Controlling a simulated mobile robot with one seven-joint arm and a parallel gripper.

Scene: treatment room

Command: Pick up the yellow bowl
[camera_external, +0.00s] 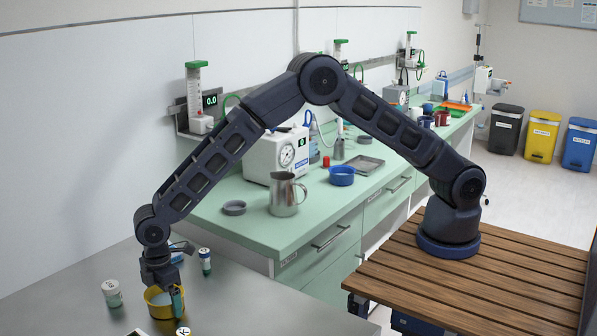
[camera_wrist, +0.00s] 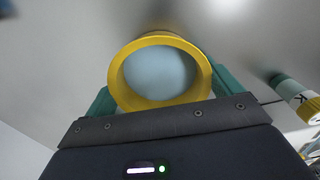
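The yellow bowl (camera_external: 158,304) is at the metal table's front left, with a pale blue-grey inside. In the wrist view the bowl (camera_wrist: 112,75) sits between the green fingers of my gripper (camera_wrist: 160,92). One finger is on each side, against the outside of the bowl with no gap showing. In the external view my gripper (camera_external: 166,290) points down at the bowl, one green finger in front of it. The fingers look shut on it. Whether the bowl touches the table cannot be told.
A white jar (camera_external: 112,293) stands left of the bowl and a vial (camera_external: 205,261) behind it to the right. Another capped vial (camera_external: 183,331) is close in front. The metal table (camera_external: 255,305) is clear to the right. A green counter (camera_external: 260,228) holds a metal jug (camera_external: 285,194).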

